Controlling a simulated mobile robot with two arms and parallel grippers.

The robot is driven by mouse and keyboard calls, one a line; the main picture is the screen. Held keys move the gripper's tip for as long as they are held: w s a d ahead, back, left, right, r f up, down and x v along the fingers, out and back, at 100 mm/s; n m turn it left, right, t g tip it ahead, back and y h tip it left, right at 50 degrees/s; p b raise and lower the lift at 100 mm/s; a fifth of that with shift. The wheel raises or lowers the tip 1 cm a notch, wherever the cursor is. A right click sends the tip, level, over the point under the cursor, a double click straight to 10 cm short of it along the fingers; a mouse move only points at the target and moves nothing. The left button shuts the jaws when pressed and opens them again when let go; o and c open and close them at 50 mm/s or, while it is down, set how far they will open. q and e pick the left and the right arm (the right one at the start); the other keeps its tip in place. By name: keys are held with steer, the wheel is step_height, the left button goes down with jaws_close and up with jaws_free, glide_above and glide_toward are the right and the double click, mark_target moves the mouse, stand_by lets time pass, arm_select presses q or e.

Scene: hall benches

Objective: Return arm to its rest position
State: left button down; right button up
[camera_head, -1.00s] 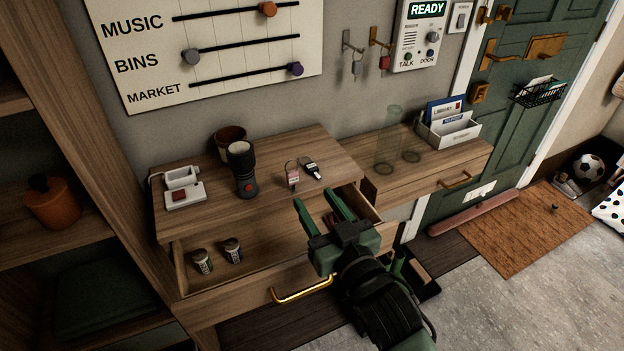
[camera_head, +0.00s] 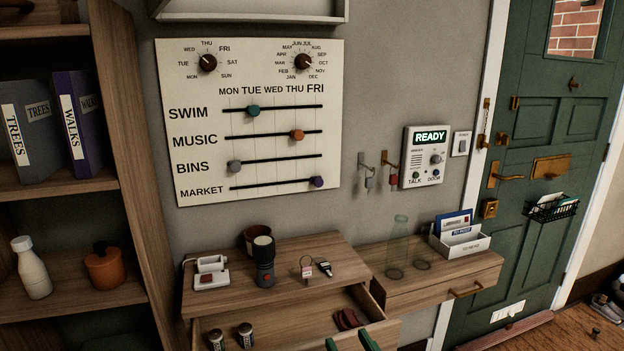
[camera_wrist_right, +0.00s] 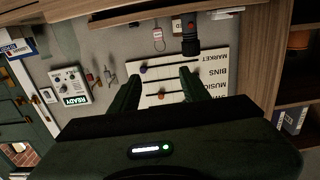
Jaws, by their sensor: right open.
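My right gripper (camera_head: 350,343) shows only as two green fingertips at the bottom edge of the head view, in front of the open drawer. Its fingers are apart and hold nothing. In the right wrist view the two green fingers (camera_wrist_right: 158,92) stand apart with the wall board behind the gap. The rest of my right arm is below the head view. My left gripper is in neither view.
The open drawer (camera_head: 290,322) holds two small cylinders (camera_head: 231,337) and a dark red item (camera_head: 347,319). On the cabinet top stand a black torch (camera_head: 264,262) and keys (camera_head: 325,266). A clear glass tube (camera_head: 397,248) stands on the right shelf.

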step_height(320, 180, down, 22)
steer(key=d+g+h, duration=0.2)
steer(key=g, duration=0.2)
steer(key=s+d+f+g+h, duration=0.1)
steer(key=s+d+f+g, duration=0.15)
steer(key=f, duration=0.45)
steer(key=s+d+f+g, duration=0.1)
steer(key=s+f, duration=0.3)
steer(key=f, duration=0.4)
steer(key=s+d+f+g+h, duration=0.1)
steer(key=s+d+f, duration=0.15)
steer(key=f, duration=0.45)
steer(key=s+d+f+g, duration=0.2)
steer(key=s+f, duration=0.5)
steer(key=s, duration=0.4)
steer(key=s+d+f+g+h, duration=0.1)
steer(key=s+d+f+g, duration=0.2)
steer(key=s, duration=0.9)
steer(key=s+d+f+m+g, duration=0.1)
steer(key=s+d+f, duration=0.3)
steer(key=s+f, duration=0.6)
steer(key=shift+s+f+g+h, duration=0.3)
steer(key=shift+s+g, duration=0.45)
steer(key=shift+g, duration=0.1)
